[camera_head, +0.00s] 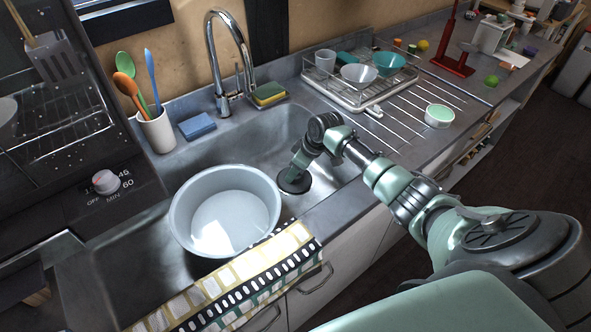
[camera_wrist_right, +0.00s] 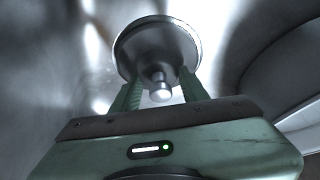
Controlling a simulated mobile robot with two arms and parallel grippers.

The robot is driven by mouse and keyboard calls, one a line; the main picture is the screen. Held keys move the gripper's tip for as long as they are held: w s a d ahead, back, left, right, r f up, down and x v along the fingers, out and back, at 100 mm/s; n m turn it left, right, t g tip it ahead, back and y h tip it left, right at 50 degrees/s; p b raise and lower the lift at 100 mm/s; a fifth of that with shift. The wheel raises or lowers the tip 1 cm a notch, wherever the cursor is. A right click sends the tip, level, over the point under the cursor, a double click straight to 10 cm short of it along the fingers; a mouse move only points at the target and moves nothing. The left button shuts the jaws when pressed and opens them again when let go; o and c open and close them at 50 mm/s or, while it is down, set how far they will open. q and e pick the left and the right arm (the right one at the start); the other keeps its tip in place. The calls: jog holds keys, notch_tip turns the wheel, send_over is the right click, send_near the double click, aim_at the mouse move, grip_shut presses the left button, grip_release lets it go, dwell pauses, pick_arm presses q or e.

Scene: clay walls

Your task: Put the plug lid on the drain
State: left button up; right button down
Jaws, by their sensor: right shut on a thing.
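The plug lid (camera_wrist_right: 150,38) is a round metal disc with a small knob, seen close in the right wrist view. My right gripper (camera_wrist_right: 160,88) is shut on it, with the green fingers on either side of the knob. In the head view my right gripper (camera_head: 297,168) reaches down into the sink (camera_head: 262,142), right of the big pot. A dark round shape (camera_head: 295,184) lies at its tip. I cannot tell there how much is lid and how much is drain, or whether the lid touches the sink floor. My left gripper is not in view.
A large pale pot (camera_head: 225,207) stands in the sink close left of my right gripper. The faucet (camera_head: 222,65) arches behind. A patterned towel (camera_head: 240,285) hangs over the front edge. A dish rack (camera_head: 350,92) and a green-topped bowl (camera_head: 439,116) are on the right counter.

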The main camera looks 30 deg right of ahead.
dwell(0.4)
jog(key=c, duration=0.7)
grip_release()
jog(key=shift+o, duration=0.2)
jog(key=p+v, duration=0.1)
jog(key=v, duration=0.7)
